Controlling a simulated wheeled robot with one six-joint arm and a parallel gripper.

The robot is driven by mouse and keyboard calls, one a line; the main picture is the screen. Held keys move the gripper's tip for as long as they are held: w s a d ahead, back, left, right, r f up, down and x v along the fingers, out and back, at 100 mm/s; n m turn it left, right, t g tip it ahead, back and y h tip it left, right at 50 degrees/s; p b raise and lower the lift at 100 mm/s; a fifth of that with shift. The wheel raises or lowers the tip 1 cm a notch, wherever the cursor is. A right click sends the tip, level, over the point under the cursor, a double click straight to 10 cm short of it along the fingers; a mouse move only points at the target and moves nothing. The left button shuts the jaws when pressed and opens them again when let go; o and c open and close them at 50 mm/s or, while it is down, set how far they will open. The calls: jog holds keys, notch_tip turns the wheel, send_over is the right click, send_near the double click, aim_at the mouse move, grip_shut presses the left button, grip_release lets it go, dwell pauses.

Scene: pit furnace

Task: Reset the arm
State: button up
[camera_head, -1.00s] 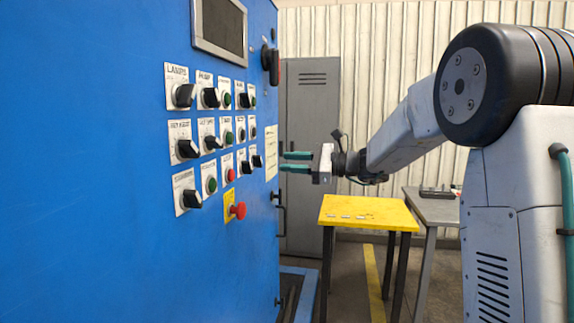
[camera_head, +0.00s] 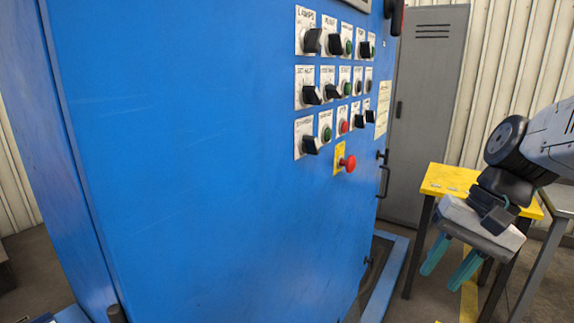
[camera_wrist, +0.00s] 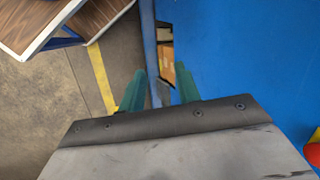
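My gripper (camera_head: 453,268) hangs at the lower right of the head view, in front of the yellow table. Its two green fingers point down and stand apart with nothing between them. The wrist camera view also shows the parted fingers of my gripper (camera_wrist: 158,90), pointing toward the edge of the blue cabinet and the floor. My arm comes in from the right edge, with its upper part out of view.
A blue control cabinet (camera_head: 200,170) with black knobs, coloured buttons and a red emergency stop (camera_head: 347,163) fills the left and middle. A yellow table (camera_head: 447,180), a grey locker (camera_head: 425,100) and a grey table (camera_head: 560,198) stand at the right. Floor shows between cabinet and table.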

jog(key=s+d+n+t+h, duration=0.1)
jog(key=s+n+h, duration=0.3)
jog(key=s, duration=0.7)
jog(key=shift+d+f+n+t, duration=0.2)
jog(key=shift+d+n+t, duration=0.1)
jog(key=shift+n+t, duration=0.1)
jog(key=shift+o, duration=0.4)
jog(key=shift+s, duration=0.1)
